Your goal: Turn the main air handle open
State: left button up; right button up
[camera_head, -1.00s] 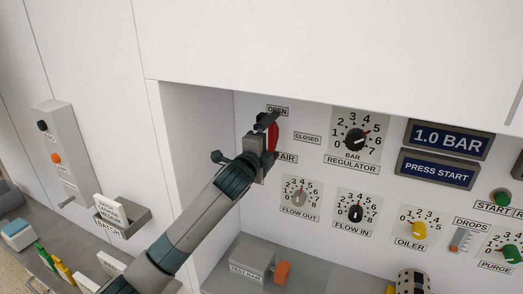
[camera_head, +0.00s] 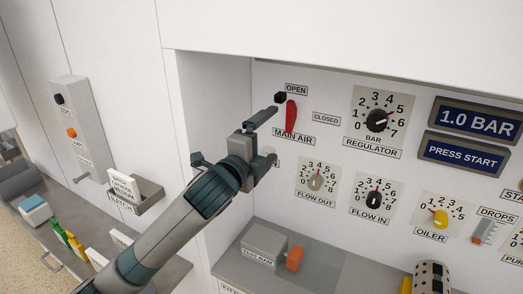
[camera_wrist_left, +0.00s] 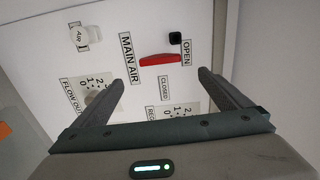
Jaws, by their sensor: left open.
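The red main air handle (camera_head: 291,115) is on the white panel and stands upright, its upper end by the OPEN label (camera_head: 296,90). The CLOSED label (camera_head: 326,119) is to its right and the MAIN AIR label (camera_head: 294,138) below it. My left gripper (camera_head: 272,137) is open and empty, in front of the panel and to the left of the handle, apart from it. In the left wrist view the handle (camera_wrist_left: 160,59) lies beyond and between the spread fingers (camera_wrist_left: 160,80), pointing at OPEN. My right gripper is not in view.
A small black block (camera_head: 280,97) is on the panel beside OPEN. The bar regulator knob (camera_head: 377,121), flow out knob (camera_head: 316,181) and flow in knob (camera_head: 374,199) are to the right and below. A grey box (camera_head: 263,245) with an orange part stands on the ledge.

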pick_arm(q)
jog(key=shift+b+v, duration=0.35)
jog(key=shift+v, duration=1.55)
